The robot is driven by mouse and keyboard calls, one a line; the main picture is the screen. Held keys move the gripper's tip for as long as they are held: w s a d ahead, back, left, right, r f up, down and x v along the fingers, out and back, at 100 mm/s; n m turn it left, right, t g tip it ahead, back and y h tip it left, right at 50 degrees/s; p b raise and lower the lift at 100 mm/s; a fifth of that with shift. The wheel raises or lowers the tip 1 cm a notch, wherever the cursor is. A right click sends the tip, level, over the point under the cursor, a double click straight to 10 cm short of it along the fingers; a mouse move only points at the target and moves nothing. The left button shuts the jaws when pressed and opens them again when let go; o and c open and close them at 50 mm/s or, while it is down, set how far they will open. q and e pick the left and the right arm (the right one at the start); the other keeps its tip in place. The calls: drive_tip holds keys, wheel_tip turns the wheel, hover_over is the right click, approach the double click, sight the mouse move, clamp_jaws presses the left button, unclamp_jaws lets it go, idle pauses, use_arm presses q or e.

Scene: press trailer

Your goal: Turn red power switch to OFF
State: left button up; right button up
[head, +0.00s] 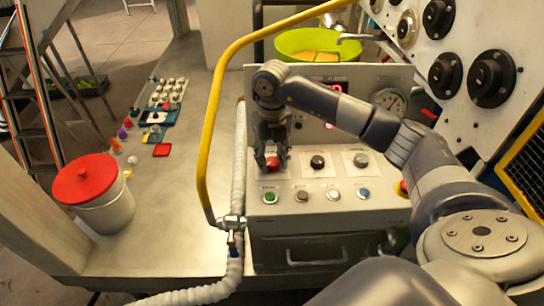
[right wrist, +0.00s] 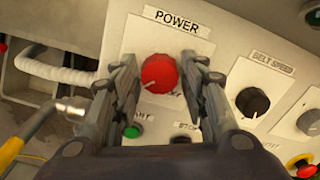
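The red power switch (right wrist: 159,73) is a round knob under the POWER label (right wrist: 177,22) in the right wrist view. A pale pointer mark shows at its lower left. In the head view the red knob (head: 272,163) sits at the left of the control panel (head: 340,176), partly hidden by my gripper. My right gripper (right wrist: 162,84) is open, with one finger on each side of the knob. Whether the fingers touch it cannot be told. In the head view my right gripper (head: 271,158) comes down on the knob from above. My left gripper is not in view.
A black belt speed knob (right wrist: 252,101) is right of the power knob. A green button (head: 270,197) and other buttons lie below. A yellow tube (head: 205,130) and white hose (head: 239,160) run left of the panel. A red-lidded bucket (head: 95,190) stands farther left.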

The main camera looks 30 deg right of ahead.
drive_tip(key=c, duration=0.4)
drive_tip(key=shift+f+n+b, duration=0.15)
drive_tip(key=shift+n+b, duration=0.35)
drive_tip(key=shift+b, duration=0.1)
drive_tip(key=n+b, duration=0.2)
drive_tip(key=n, duration=0.1)
drive_tip(key=shift+b, duration=0.4)
drive_tip(key=n+b, duration=0.2)
drive_tip(key=n, duration=0.1)
drive_tip(key=shift+n+b, duration=0.3)
drive_tip(key=n+b, duration=0.3)
drive_tip(key=n, duration=0.2)
use_arm(q)
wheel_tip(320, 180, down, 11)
drive_tip(key=b, duration=0.1)
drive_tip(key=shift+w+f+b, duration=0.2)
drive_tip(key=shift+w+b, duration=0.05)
drive_tip(key=shift+b, duration=0.15)
use_arm(e)
drive_tip(key=n, duration=0.5)
drive_tip(key=shift+r+n, duration=0.2)
drive_tip(key=shift+n, duration=0.1)
